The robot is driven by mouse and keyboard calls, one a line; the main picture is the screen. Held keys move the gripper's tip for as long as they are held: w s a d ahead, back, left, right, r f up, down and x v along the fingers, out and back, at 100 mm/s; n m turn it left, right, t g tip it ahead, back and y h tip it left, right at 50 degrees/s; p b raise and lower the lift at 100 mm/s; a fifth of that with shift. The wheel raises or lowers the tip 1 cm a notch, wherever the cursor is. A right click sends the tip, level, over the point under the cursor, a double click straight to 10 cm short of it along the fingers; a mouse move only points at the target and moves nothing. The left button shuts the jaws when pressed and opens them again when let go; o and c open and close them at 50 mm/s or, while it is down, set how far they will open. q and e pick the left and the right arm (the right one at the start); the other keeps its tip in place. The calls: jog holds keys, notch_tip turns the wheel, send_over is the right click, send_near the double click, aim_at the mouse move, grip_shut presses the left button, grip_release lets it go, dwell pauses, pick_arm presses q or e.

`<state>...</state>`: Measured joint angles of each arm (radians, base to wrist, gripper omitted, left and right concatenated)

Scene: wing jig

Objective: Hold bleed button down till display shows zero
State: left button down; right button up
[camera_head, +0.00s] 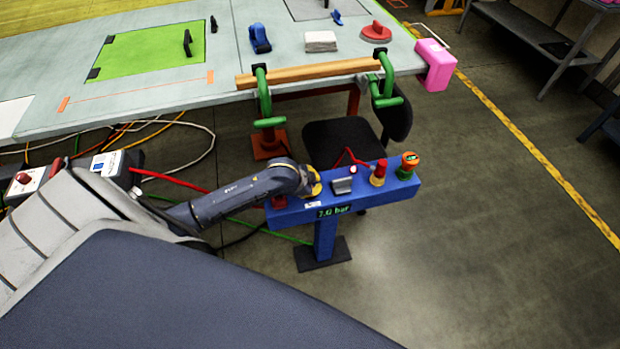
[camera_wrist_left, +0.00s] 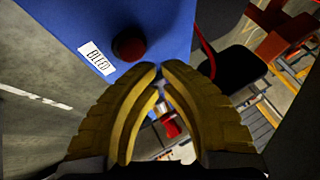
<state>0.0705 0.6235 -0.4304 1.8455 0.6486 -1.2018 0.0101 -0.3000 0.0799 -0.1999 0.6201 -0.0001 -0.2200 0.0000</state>
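A blue control stand (camera_head: 390,192) carries a green-lit display (camera_head: 333,210) on its front, which seems to read 7.0 bar. The round dark red bleed button (camera_wrist_left: 129,43) sits on the blue top beside a white BLEED label (camera_wrist_left: 97,59) in the left wrist view. In the head view a red knob (camera_head: 279,202) at the stand's left end looks like it. My left gripper (camera_head: 314,180) is over the back edge of the stand, to the right of that knob. Its yellow fingers (camera_wrist_left: 161,70) are together, empty and apart from the button. My right gripper is out of view.
A grey box (camera_head: 342,186), a red-and-yellow knob (camera_head: 378,174) and an orange-and-green knob (camera_head: 408,165) stand along the stand's top. Behind are a chair (camera_head: 340,140) and the wing table (camera_head: 225,60) with green clamps (camera_head: 264,95). Cables cross the floor at left.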

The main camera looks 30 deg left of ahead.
pick_arm(q)
jog(key=shift+f, duration=0.2)
jog(key=shift+f, duration=0.2)
jog(key=shift+f, duration=0.5)
dwell(0.8)
jog(key=shift+r, duration=0.1)
dwell(4.4)
jog(key=shift+r, duration=0.85)
jog(key=shift+r, duration=2.5)
